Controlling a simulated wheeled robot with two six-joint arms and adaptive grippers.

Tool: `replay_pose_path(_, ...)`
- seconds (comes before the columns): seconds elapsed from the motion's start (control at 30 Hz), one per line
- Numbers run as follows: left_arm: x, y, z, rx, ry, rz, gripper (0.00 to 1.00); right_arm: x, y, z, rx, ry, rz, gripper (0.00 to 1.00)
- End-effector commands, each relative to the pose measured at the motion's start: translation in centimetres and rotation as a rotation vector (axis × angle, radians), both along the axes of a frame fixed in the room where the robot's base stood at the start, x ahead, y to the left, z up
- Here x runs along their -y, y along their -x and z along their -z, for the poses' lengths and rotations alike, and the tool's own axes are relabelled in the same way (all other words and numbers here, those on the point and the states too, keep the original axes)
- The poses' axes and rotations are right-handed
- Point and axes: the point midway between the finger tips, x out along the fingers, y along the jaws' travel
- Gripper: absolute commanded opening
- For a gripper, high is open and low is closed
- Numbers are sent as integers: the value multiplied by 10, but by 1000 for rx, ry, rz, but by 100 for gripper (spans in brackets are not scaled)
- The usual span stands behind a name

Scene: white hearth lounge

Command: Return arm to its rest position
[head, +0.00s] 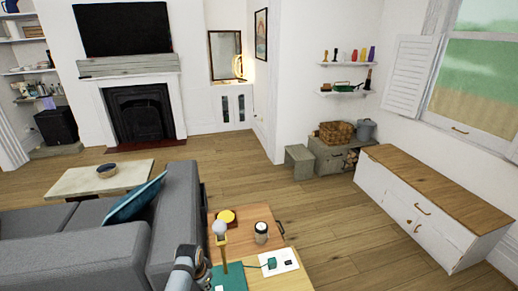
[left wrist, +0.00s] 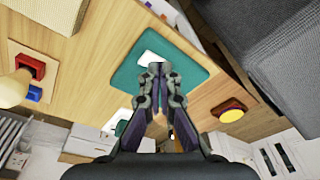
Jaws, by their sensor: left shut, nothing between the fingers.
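My left gripper (left wrist: 158,72) points over the wooden side table in the left wrist view, its two fingers together and nothing between them. Part of my left arm (head: 187,268) shows at the bottom of the head view, beside the table's left edge. A teal mat (left wrist: 196,73) with a white patch lies under the fingertips; I cannot tell the gap. The mat also shows in the head view (head: 236,281). My right gripper is in neither view.
On the wooden table (head: 300,281) are a yellow round object (head: 226,215), a jar (head: 261,232), a white strip with a green piece (head: 279,263), and an upright yellow stem with a grey knob (head: 219,228). A grey sofa (head: 90,255) adjoins the left.

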Motion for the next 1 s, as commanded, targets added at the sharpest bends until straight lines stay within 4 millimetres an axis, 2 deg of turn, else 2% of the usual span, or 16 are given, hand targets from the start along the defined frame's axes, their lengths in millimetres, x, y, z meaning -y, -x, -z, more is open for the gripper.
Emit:
replay_pose_path(0.03,-11,26,1,10,-12,-60,0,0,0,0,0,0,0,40)
replay_pose_path(0.1,-24,59,-8,34,-25,-154,0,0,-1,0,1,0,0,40)
replay_pose_path(0.2,-35,98,-25,64,-34,-255,0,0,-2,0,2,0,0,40)
replay_pose_path(0.4,-44,152,-59,109,-35,-378,0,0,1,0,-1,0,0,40)
replay_pose_path(0.6,-45,191,-91,142,-29,-456,0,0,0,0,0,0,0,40)
replay_pose_path(0.87,-44,229,-129,173,-13,-528,0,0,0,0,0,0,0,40)
replay_pose_path(0.9,-45,224,-115,165,-16,-530,0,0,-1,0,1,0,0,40)
replay_pose_path(1.0,-47,218,-91,155,-19,-532,0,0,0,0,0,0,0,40)
